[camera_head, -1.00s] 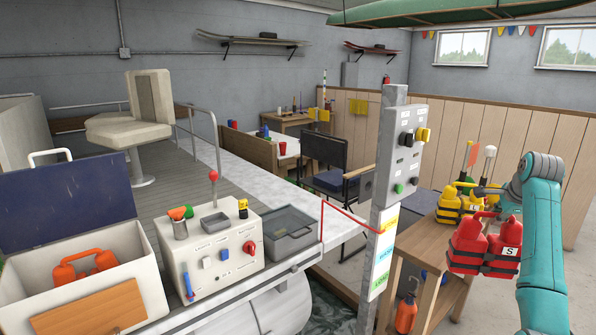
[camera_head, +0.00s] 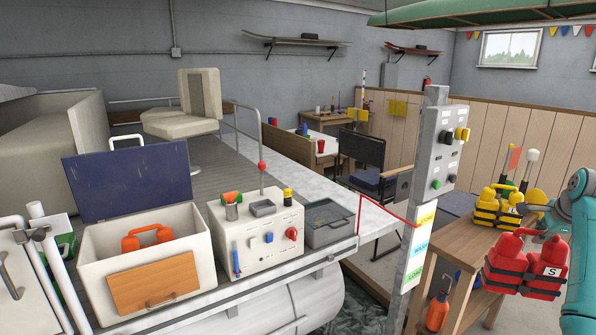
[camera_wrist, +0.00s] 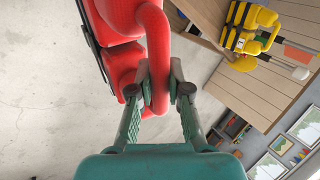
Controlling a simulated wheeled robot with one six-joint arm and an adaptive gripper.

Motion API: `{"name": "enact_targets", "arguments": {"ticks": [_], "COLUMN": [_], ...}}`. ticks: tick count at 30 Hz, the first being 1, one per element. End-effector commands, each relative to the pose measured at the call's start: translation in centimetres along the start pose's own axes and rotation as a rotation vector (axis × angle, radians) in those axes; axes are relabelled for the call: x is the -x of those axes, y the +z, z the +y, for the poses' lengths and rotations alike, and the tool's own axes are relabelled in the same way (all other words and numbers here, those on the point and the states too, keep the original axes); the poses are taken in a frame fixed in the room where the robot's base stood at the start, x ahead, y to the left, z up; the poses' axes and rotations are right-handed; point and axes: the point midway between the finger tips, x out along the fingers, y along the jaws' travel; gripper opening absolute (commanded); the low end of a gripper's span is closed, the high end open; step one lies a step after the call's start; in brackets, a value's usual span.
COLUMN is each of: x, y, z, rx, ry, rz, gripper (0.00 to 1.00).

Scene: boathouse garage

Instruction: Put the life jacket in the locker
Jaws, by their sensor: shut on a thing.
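My gripper (camera_wrist: 160,78) is shut on a red loop at the top of the red life jacket (camera_wrist: 118,28). In the head view the life jacket (camera_head: 524,264) hangs at the right, with dark straps and a white label marked S. It is in front of the wooden bench, and the gripper's fingers are hidden there. A white box locker (camera_head: 95,284) stands on the boat deck at the left. Its blue lid (camera_head: 130,182) is raised. An orange item (camera_head: 147,238) with a handle shows inside the locker.
A control console (camera_head: 257,240) and a grey bin (camera_head: 328,222) stand right of the locker. A post with switches (camera_head: 435,150) and a red cord stand between locker and jacket. A yellow life jacket (camera_head: 495,208) rests on the wooden bench (camera_head: 455,243).

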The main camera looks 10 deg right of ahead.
Motion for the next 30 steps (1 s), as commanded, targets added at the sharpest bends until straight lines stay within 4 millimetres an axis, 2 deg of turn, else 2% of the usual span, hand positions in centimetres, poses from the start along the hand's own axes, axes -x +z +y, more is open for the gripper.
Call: {"name": "enact_targets", "arguments": {"ticks": [8, 17, 23, 30], "x": [-2.1, -5.3, -7.7, -11.2], "y": [2.4, 6.5, 9.9, 15.4], "z": [1.6, 4.6, 7.3, 12.3], "rx": [0.071, 0.196, 0.299, 0.474], "ry": [0.0, 0.001, 0.002, 0.003], "rz": [-0.048, -0.131, -0.202, -0.32], "gripper": [0.0, 0.0, 0.0, 0.0]}}
